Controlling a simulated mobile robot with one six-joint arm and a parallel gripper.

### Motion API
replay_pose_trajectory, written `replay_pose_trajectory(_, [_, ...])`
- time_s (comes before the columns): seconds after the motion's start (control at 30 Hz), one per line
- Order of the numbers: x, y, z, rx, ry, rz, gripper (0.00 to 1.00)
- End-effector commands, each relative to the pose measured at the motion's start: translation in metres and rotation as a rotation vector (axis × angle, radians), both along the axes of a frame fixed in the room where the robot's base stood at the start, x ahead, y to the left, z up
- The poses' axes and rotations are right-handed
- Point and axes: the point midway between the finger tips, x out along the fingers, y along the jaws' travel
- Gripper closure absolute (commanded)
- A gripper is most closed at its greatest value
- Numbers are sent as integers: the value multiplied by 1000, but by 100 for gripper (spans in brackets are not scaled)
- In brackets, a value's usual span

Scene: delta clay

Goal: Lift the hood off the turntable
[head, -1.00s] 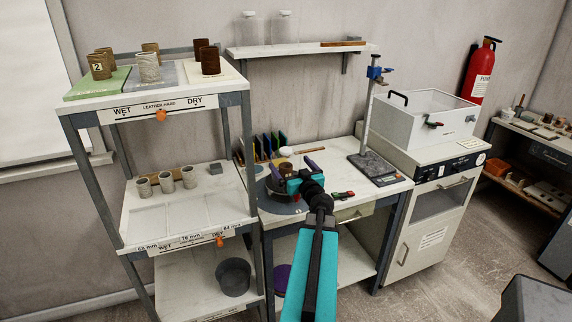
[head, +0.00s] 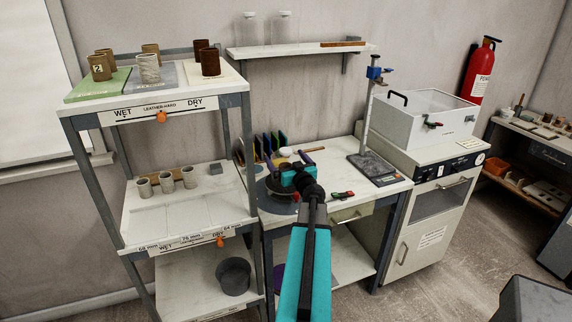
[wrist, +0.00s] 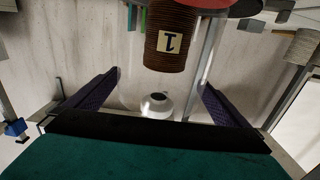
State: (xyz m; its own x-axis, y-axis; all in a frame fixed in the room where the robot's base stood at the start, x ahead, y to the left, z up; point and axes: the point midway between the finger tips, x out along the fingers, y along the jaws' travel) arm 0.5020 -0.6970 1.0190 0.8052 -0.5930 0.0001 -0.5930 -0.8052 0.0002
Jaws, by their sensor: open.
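The turntable (head: 280,198) is on the bench in the head view, largely behind my gripper (head: 289,166). The wrist view is upside down and shows a red disc (wrist: 225,8) with a dark brown ribbed cup (wrist: 172,38) tagged "1" on it. My gripper (wrist: 159,82) is open and empty there. A white rounded piece (wrist: 157,106) with a dark centre shows between its purple fingers, apart from both. It lies just beyond the cup's top. It may be the hood's knob.
A shelf unit (head: 243,98) with cups stands close on the left.

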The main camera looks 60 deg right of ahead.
Motion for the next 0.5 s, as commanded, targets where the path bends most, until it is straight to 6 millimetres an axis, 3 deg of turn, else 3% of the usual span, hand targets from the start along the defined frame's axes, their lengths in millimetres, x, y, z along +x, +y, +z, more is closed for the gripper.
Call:
replay_pose_trajectory(0.37, [0, 0, 0, 0, 0, 0, 0])
replay_pose_trajectory(0.5, [0, 0, 0, 0, 0, 0, 20])
